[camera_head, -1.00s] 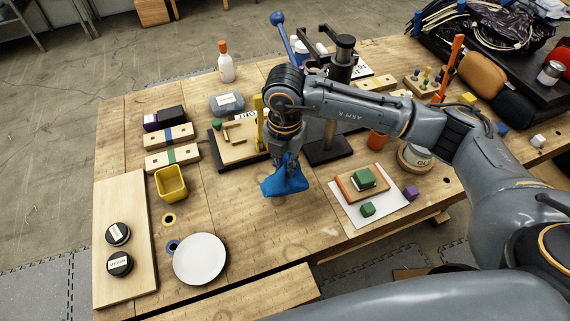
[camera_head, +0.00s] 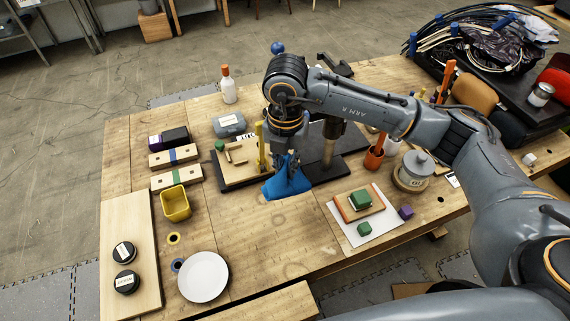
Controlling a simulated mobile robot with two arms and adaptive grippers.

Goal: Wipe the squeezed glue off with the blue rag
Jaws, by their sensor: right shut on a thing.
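The blue rag (camera_head: 286,181) hangs bunched from my right gripper (camera_head: 286,155), which is shut on it. The rag is over the middle of the table, at the front right corner of a dark-edged board (camera_head: 232,179) with small wooden pieces and an upright yellow piece (camera_head: 260,146). I cannot tell whether the rag touches the table. To the right, a white sheet (camera_head: 372,234) bears a wooden piece (camera_head: 346,212) with a green block (camera_head: 360,200) on it. I cannot make out any squeezed glue. My left gripper is not in view.
A black press stand (camera_head: 326,170) is close to the right of the rag. A pot labelled GL (camera_head: 412,172) and an orange cup (camera_head: 374,158) stand further right. A yellow bin (camera_head: 175,204) and white plate (camera_head: 203,277) are at left. The front middle of the table is clear.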

